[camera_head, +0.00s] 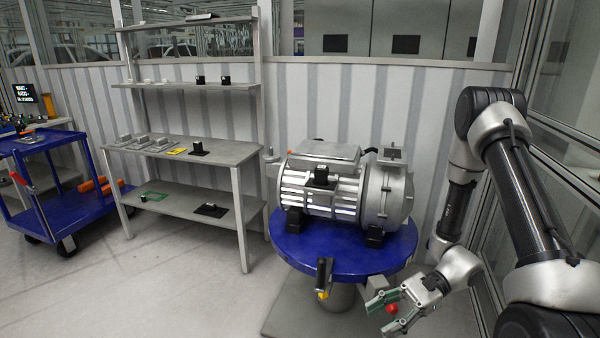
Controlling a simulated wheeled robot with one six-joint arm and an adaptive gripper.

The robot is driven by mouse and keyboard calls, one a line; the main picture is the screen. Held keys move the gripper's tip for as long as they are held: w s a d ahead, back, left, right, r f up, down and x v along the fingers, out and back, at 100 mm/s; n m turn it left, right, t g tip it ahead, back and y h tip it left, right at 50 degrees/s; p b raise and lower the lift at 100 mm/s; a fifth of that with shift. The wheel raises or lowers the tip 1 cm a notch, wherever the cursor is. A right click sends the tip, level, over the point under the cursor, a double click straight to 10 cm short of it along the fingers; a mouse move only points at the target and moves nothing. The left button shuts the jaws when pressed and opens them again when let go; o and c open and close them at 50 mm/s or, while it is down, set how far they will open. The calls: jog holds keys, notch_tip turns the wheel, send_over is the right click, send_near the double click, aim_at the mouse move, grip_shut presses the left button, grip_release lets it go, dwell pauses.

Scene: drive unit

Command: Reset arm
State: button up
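My arm comes in from the right side of the view, bends at the top right and reaches down. My gripper (387,316) hangs low, in front of the round blue table and to the right of its middle. Its green-tipped fingers are spread apart. A small red round thing (391,308) shows close to the fingers; I cannot tell whether it touches them. The silver drive unit (335,187) stands on the blue table (305,253), behind and above my gripper and apart from it.
A grey shelf bench (226,152) with small parts stands at the left back. A blue cart (22,228) with tools stands at the far left. A black handle-like thing with a yellow end (323,280) is at the table's front edge.

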jog(key=s+d+r+n+t+h, duration=0.1)
jog(key=s+d+r+n+h, duration=0.1)
jog(key=d+r+n+h, duration=0.55)
jog(key=s+d+r+n+t+h, duration=0.1)
jog(key=s+d+r+n+h, duration=0.25)
jog(key=d+r, duration=0.7)
notch_tip(320, 180, up, 15)
jog(key=s+a+n+t+h, duration=0.1)
jog(key=s+n+t+h, duration=0.1)
jog(key=t, duration=0.5)
jog(key=shift+s+r+n, duration=0.15)
jog(key=shift+s+n, duration=0.1)
jog(key=shift+n, duration=0.05)
jog(key=shift+a, duration=0.1)
jog(key=shift+c, duration=0.5)
